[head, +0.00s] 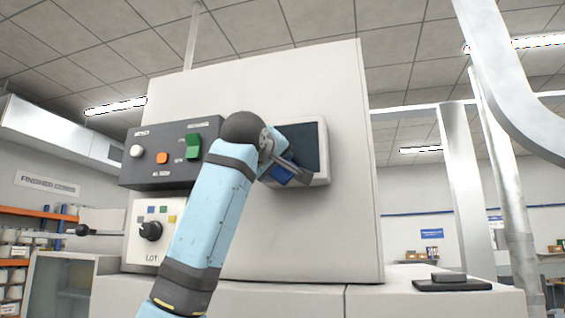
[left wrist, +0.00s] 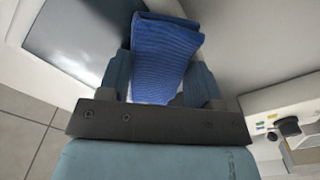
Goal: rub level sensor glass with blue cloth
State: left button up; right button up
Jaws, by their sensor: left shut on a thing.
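The level sensor glass (head: 311,140) is a dark pane in a pale frame on the front of the big cream machine. It also shows in the left wrist view (left wrist: 75,32) at the upper left. My left gripper (head: 292,172) is in front of the pane's lower left part. It is shut on the blue cloth (left wrist: 165,62), which hangs folded between the fingers. In the head view the cloth (head: 283,173) shows as a small dark blue patch near the frame's lower edge. Whether the cloth touches the glass I cannot tell. My right gripper is not in view.
Left of the glass is a dark control panel (head: 130,172) with white, orange and green controls. Below it is a white panel (head: 137,242) with a black knob. A black pad (head: 452,286) with a block lies on the ledge at right.

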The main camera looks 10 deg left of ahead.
pick_arm(q)
jog(key=shift+w+a, duration=0.1)
jog(key=shift+a, duration=0.7)
jog(key=shift+s+a+f+b, duration=0.1)
jog(key=shift+s+b, duration=1.5)
jog(key=shift+s, duration=1.25)
jog(key=shift+s, duration=0.1)
